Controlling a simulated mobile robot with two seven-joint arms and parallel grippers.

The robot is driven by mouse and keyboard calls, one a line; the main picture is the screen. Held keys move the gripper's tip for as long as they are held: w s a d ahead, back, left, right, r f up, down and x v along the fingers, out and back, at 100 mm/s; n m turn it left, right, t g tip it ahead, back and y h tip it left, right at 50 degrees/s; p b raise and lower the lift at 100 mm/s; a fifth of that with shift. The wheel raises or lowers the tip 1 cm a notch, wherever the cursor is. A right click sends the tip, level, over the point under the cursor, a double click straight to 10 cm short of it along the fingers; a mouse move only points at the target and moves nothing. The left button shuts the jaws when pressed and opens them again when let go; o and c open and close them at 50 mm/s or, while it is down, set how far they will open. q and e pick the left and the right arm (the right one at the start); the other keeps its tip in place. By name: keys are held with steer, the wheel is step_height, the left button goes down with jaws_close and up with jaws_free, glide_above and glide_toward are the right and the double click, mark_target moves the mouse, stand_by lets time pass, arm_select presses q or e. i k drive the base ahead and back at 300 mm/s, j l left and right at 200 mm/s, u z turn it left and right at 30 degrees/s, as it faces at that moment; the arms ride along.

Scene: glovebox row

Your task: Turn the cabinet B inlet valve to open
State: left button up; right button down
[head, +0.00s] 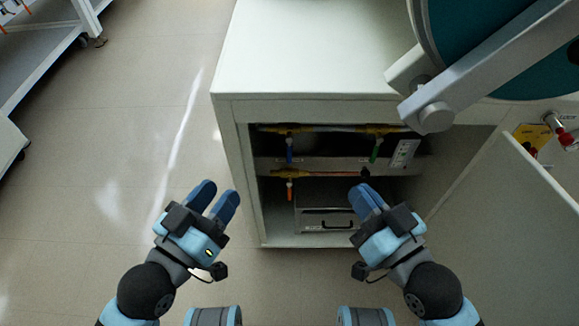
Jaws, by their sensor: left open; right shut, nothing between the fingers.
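The open cabinet (238,165) below the white worktop holds pipework with several small valves. A blue valve handle (289,152) hangs down at the upper left, and a green valve handle (376,150) hangs at the upper right. An orange valve handle (290,190) points down below the blue one. No readable label shows which is the cabinet B inlet valve. My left gripper (221,189) is open and empty, left of the cabinet opening. My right gripper (364,188) is shut and empty, in front of the opening's lower right, hiding part of the inside.
The cabinet door (510,215) stands open at the right. A grey box with a handle (312,213) sits low inside. A large round port door with a metal arm (490,65) overhangs the upper right. A red-handled fitting (566,138) is at the right edge.

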mark_target(289, 150)
steer(key=z, duration=0.3)
steer(key=j+z, duration=1)
steer(key=j, duration=0.25)
steer(key=k+j+z, duration=0.1)
steer(key=j, duration=0.25)
steer(key=k+j+z, duration=0.1)
steer(key=j, duration=0.2)
steer(key=i+j, duration=0.15)
steer(key=j, duration=0.2)
steer(key=i+j, duration=0.15)
steer(key=j, duration=0.2)
